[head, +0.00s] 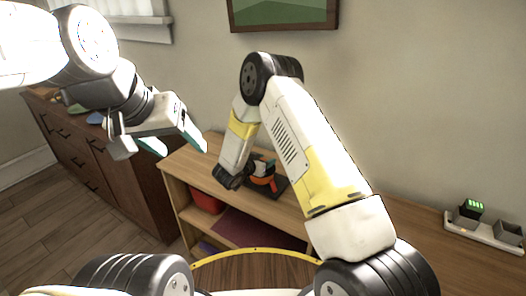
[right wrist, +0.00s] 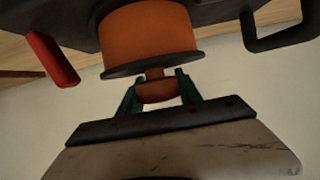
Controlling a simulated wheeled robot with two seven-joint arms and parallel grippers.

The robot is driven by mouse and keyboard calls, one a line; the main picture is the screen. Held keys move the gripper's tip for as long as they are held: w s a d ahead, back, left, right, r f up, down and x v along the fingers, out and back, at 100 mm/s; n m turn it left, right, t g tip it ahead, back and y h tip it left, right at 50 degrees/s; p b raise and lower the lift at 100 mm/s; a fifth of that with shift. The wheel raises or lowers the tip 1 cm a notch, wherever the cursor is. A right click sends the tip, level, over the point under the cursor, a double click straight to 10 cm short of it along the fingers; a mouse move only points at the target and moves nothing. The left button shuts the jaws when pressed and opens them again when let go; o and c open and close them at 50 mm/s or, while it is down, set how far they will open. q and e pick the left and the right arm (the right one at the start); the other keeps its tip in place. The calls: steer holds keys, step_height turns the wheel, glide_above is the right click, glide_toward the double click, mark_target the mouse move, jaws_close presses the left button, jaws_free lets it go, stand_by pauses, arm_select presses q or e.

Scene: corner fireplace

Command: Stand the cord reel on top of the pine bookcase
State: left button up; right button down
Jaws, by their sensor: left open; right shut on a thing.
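The cord reel (head: 262,180) has an orange drum, dark flanges and a dark frame. It is at the top of the pine bookcase (head: 300,205), partly hidden by my right arm. I cannot tell whether its base touches the wood. My right gripper (head: 243,178) is shut on the reel. In the right wrist view, the teal fingers of this gripper (right wrist: 158,90) pinch a small orange-brown knob below the reel's drum (right wrist: 148,35). A red handle and a black loop show at the reel's sides.
A red bin (head: 206,200) and a purple item (head: 250,230) are on the bookcase shelf. A dark wood cabinet (head: 110,175) stands at the left. A charger with a green-lit battery (head: 470,212) lies at the right. A framed picture (head: 285,12) hangs above.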

steer(key=shift+f, duration=0.15)
steer(key=c, duration=0.8)
jaws_free()
steer(key=v, duration=1.2)
steer(key=w+a+r+n+y, duration=0.1)
steer(key=w+r+y, duration=0.1)
steer(key=r+y, duration=0.35)
steer(key=w+a+r+y, duration=0.1)
steer(key=w+r+y, duration=0.15)
steer(key=r, duration=0.65)
steer(key=s+d+r+n+y, duration=0.2)
steer(key=s+r+n+y, duration=0.15)
steer(key=r, duration=0.65)
steer(key=s+d+r+n+g, duration=0.1)
steer(key=s+d, duration=0.4)
steer(key=s, duration=0.4)
steer(key=s+d+r+g+h, duration=0.1)
steer(key=s+d, duration=0.4)
steer(key=s, duration=0.5)
steer(key=s+d+r+n+g+h, duration=0.1)
steer(key=s+d+g, duration=0.2)
steer(key=s+d, duration=0.3)
steer(key=s, duration=0.3)
steer(key=shift+s+n, duration=0.35)
